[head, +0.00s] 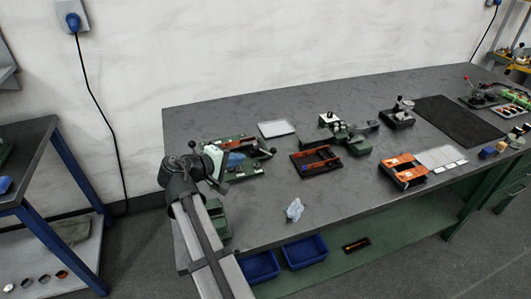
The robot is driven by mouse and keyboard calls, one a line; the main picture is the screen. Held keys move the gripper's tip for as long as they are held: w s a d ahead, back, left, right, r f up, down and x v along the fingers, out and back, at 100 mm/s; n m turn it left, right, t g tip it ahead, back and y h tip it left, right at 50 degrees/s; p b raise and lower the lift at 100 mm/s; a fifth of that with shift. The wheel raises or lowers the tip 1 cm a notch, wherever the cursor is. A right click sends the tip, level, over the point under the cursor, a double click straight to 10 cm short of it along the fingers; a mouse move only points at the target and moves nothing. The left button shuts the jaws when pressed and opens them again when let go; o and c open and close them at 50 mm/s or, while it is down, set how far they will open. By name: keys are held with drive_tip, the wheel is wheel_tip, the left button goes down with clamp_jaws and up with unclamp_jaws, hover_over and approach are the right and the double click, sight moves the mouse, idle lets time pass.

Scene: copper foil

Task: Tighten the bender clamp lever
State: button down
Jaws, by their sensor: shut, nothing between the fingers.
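A green bench device (254,166) with a blue part and black ball knobs stands at the left end of the dark workbench. It looks like the bender. One black knob shows at its right end, and another shows at its left, close to my wrist. Which of them is the clamp lever, I cannot tell. My gripper (216,161) is shut and empty at the left side of this device. My arm hides part of the device's left side, and contact with a lever cannot be made out.
An orange-and-black tray (316,160) and a pale flat tray (277,128) lie nearby. Another green device (350,137) stands further right. A crumpled pale piece (294,210) lies near the front edge. Blue bins (305,250) sit below. The bench's front middle is mostly clear.

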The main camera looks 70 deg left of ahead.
sight(271, 151)
drive_tip(key=shift+s, duration=0.2)
drive_tip(key=x, duration=1.4)
drive_tip(key=shift+f, duration=0.15)
